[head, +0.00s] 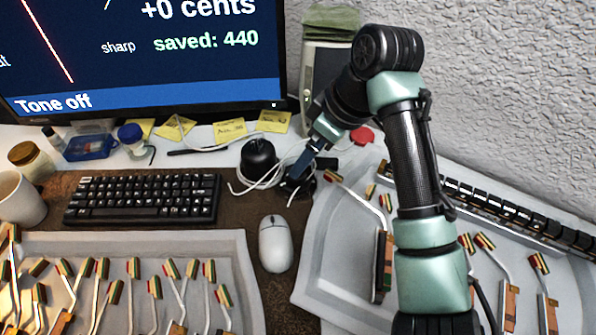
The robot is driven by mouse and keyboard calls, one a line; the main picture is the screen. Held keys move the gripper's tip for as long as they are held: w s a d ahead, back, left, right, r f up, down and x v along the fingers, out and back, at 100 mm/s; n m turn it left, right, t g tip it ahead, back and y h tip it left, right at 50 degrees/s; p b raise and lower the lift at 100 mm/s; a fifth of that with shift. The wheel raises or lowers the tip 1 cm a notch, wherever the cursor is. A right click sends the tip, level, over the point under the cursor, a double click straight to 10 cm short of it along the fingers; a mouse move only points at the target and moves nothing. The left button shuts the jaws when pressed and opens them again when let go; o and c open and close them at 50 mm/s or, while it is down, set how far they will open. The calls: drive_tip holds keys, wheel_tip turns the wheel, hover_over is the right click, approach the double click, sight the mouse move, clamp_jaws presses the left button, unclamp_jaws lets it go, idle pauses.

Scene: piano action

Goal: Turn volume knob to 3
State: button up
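A black rounded object (258,156) with white cables around it stands at the back of the desk, below the monitor. It may be the volume knob, but no scale or numbers can be read on it. My gripper (299,172) points down and left, just right of this object and apart from it, close over the cables and a small dark item. The gap between its fingers cannot be made out.
The monitor (150,50) reads "Tone off" and "saved: 440". A keyboard (143,199), white mouse (276,243) and mug (18,199) lie in front. Trays of piano hammers (245,262) fill the left front and right (325,250). A red lid (362,135) lies behind my arm.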

sight(292, 183)
drive_tip(key=b+x, duration=0.1)
drive_tip(key=x, duration=0.6)
drive_tip(key=shift+a+r, duration=0.1)
clamp_jaws()
